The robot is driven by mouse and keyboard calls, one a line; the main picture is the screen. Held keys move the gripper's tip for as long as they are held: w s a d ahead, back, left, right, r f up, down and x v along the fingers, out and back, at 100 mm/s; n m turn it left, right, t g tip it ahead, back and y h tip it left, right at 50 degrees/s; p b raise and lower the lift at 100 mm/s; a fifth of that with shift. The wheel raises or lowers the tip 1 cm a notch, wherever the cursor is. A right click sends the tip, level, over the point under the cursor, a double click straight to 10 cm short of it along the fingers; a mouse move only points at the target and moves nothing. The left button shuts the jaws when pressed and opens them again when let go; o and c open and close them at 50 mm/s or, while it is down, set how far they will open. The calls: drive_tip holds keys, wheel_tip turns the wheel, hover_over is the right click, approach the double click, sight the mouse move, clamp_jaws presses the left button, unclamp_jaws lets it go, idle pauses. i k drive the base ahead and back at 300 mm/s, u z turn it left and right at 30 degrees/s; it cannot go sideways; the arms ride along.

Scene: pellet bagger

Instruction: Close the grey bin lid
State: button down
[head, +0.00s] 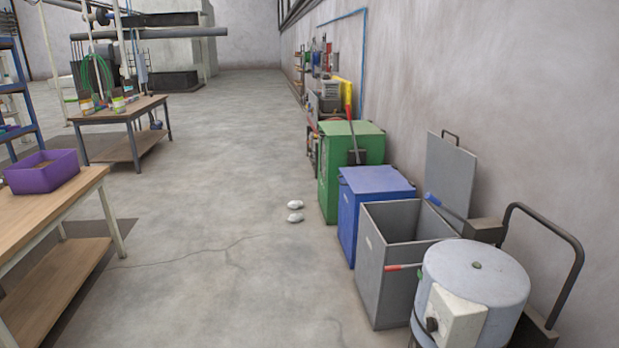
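The grey bin (386,268) stands on the floor at the right, against the wall, with its top open. Its grey lid (451,178) is raised and stands nearly upright at the wall side, with a dark handle (450,136) on its upper edge. The inside of the bin is partly visible, and its bottom is hidden. My gripper is not in view.
A blue bin (375,182) and a green bin (352,137), both shut, stand beyond it. A grey drum machine (475,277) with a red-handled part stands in front. Two small white objects (295,211) lie on the floor.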

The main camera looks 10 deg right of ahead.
sight(450, 173)
drive_tip(key=i, duration=2.3)
drive_tip(key=u, duration=0.25)
drive_tip(key=i, duration=1.45)
drive_tip(key=u, duration=0.1)
